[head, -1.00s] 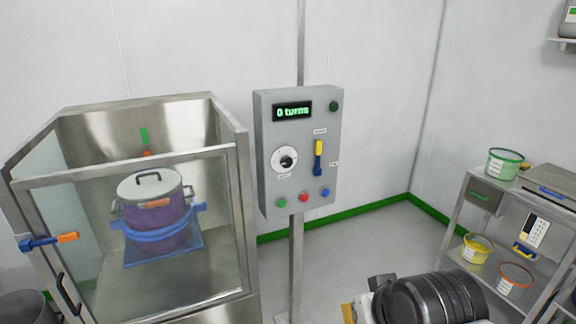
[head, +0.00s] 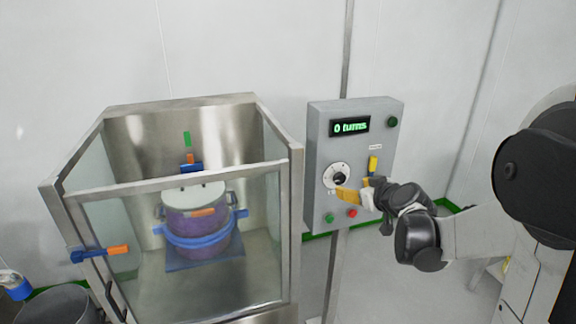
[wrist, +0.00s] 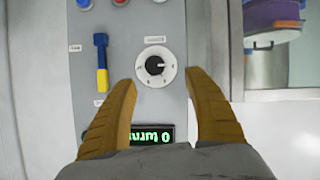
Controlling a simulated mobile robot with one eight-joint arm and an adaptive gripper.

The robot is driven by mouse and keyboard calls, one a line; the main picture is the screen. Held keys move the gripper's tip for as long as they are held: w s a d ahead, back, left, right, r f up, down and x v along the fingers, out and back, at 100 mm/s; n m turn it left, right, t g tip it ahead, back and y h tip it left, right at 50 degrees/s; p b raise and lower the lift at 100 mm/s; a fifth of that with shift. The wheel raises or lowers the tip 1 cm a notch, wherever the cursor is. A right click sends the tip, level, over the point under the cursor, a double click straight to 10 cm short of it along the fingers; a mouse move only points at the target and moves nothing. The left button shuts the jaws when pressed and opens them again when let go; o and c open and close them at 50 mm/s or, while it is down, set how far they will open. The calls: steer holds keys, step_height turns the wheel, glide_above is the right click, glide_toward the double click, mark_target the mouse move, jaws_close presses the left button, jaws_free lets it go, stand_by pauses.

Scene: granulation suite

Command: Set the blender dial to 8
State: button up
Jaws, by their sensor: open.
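The blender dial (head: 337,175) is a black knob on a white round plate on the grey control panel (head: 322,122). In the wrist view the dial (wrist: 155,66) lies just beyond and between my two tan fingertips, apart from them. My gripper (head: 357,193) is open and empty in front of the panel, just right of the dial in the head view; it also shows in the wrist view (wrist: 162,84). The panel display (head: 350,126) reads "0 turns". The wrist view is upside down, and the dial's small marks are too blurred to read.
A yellow and blue lever (wrist: 101,65) sits beside the dial. Green and red buttons (head: 352,213) lie below, and a dark green one (head: 392,122) is at the upper right. A glass-fronted steel enclosure (head: 290,200) with a lidded purple pot (head: 197,222) stands to the left.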

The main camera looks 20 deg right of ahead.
mark_target(341, 180)
steer(key=b+x, duration=0.1)
steer(key=x, duration=0.3)
steer(key=b+x, duration=0.1)
steer(key=x, duration=0.3)
steer(key=d+b+x, duration=0.1)
steer(key=x, duration=0.3)
steer(key=shift+r, duration=0.35)
steer(key=shift+c, duration=0.6)
steer(key=c, duration=1.1)
